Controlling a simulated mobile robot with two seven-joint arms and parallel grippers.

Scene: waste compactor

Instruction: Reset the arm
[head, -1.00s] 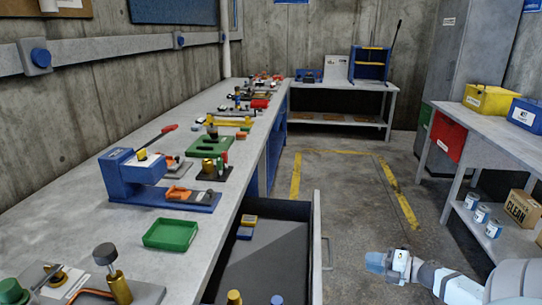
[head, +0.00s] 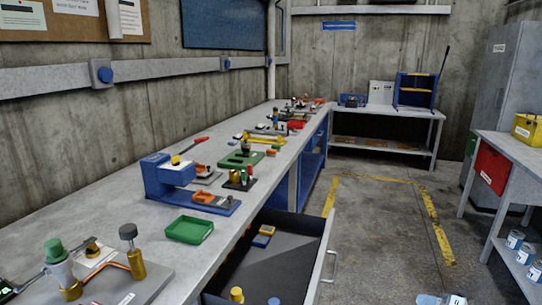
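A small part of my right gripper (head: 441,299) shows at the bottom edge of the head view, right of the open drawer and over the floor. It is cut off by the frame, so I cannot tell whether it is open or shut. My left gripper is not in view. The long grey workbench (head: 110,213) runs along the left wall. The blue arm-shaped press (head: 167,178) stands on it, with a blue base reaching right. A red-handled lever (head: 192,145) lies behind the press.
An open drawer (head: 325,250) sticks out from the bench into the aisle, holding several small items. A green tray (head: 189,229) sits on the bench. A side table (head: 515,160) with a red bin (head: 491,167) stands at right. Floor inside the yellow lines (head: 380,215) is clear.

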